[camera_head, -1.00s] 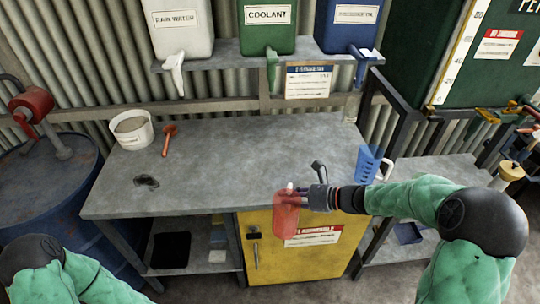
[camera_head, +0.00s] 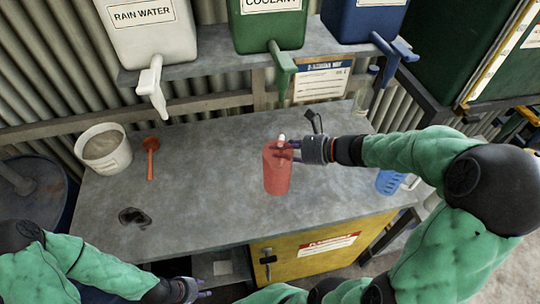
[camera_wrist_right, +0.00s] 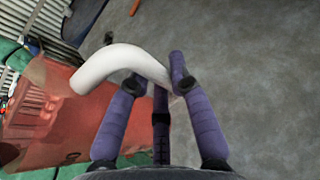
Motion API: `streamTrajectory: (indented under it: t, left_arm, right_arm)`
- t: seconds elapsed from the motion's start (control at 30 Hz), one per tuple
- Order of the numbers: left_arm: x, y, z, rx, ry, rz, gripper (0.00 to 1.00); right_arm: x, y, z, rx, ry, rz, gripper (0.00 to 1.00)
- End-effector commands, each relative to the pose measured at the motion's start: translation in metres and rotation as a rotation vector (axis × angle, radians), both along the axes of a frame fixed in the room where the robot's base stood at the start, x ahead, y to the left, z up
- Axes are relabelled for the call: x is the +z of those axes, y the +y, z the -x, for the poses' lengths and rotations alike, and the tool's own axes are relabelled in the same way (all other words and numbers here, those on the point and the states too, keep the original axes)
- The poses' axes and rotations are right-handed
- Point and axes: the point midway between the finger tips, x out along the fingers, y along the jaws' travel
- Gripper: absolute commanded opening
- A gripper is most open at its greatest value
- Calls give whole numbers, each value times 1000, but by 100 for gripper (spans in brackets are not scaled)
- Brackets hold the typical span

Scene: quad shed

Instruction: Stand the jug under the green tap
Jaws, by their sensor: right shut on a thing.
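The jug, a red see-through one with a white handle (camera_wrist_right: 118,62), is held upright over the bench top; its body (camera_head: 277,172) shows in the head view. My right gripper (camera_head: 293,150) is shut on the handle from the right; in the wrist view its purple fingers (camera_wrist_right: 160,85) are around it. The green tap (camera_head: 282,68) hangs from the green coolant tank (camera_head: 262,28), above and behind the jug in the picture. I cannot tell whether the jug's base touches the bench. My left gripper (camera_head: 206,294) is low at the bench's front, its fingers small and unclear.
The grey bench (camera_head: 210,185) has free room left of the jug. A blue jug (camera_head: 387,182) stands right, partly behind my arm. White (camera_head: 153,88) and blue (camera_head: 390,52) taps flank the green one.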

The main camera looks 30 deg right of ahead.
Motion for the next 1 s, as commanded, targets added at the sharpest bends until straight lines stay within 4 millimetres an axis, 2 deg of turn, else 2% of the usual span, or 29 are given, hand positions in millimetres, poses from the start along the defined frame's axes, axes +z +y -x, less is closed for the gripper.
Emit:
streamTrajectory:
  t: [0.17,0.57,0.7,0.83,1.0]
  left_arm:
    - [-2,0,1,0,1,0,40]
    - [-9,0,0,0,1,0,40]
    - [-15,0,0,0,0,0,40]
    - [-18,0,0,0,0,0,40]
    - [-20,0,0,0,0,0,40]
  right_arm:
    - [-8,-9,-13,0,1,-2,0]
    - [-41,-49,-74,1,0,0,0]
    - [-65,-59,-91,0,3,-4,0]
    - [-82,-68,-103,0,2,-2,0]
    - [-93,-73,-112,0,0,-1,0]
